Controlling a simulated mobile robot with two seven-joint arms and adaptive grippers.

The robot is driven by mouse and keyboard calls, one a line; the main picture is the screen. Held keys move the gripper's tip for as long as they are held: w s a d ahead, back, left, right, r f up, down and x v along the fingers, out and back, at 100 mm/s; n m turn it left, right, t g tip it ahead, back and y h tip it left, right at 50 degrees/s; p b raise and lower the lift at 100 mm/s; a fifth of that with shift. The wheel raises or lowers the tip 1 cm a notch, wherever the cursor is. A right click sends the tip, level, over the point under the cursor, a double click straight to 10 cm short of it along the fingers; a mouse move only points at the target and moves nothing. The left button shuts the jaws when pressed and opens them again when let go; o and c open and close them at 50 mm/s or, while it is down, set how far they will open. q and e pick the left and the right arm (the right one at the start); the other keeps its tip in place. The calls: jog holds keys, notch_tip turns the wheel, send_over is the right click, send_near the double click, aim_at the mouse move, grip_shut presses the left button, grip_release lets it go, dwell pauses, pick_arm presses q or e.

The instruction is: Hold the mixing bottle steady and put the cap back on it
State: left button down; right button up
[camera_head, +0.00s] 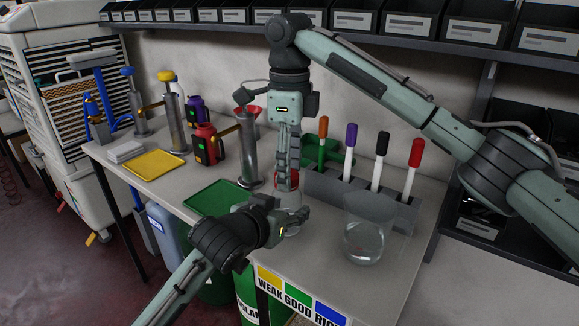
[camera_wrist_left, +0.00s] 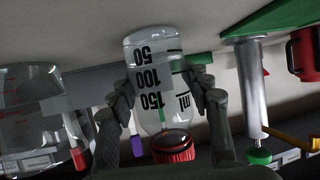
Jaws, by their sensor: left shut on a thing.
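The clear mixing bottle (camera_wrist_left: 156,85) has black ml marks and stands on the table, appearing upside down in the left wrist view. My left gripper (camera_wrist_left: 165,95) is shut on the bottle's sides; in the head view my left gripper (camera_head: 292,218) reaches it from the front. The red cap (camera_wrist_left: 173,147) is at the bottle's neck; whether it is seated or just above cannot be told. In the head view the cap (camera_head: 275,181) is partly hidden by my right gripper (camera_head: 287,187), which points straight down over it. Whether its fingers grip the cap is unclear.
A clear beaker (camera_head: 367,240) stands right of the bottle. Behind is a grey rack (camera_head: 330,186) with several coloured-top pens. A metal cylinder (camera_head: 248,155) stands to the left, near a green tray (camera_head: 217,198). Coloured labels (camera_head: 297,295) line the front edge.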

jog(key=shift+o, duration=0.3)
jog(key=shift+r, duration=2.25)
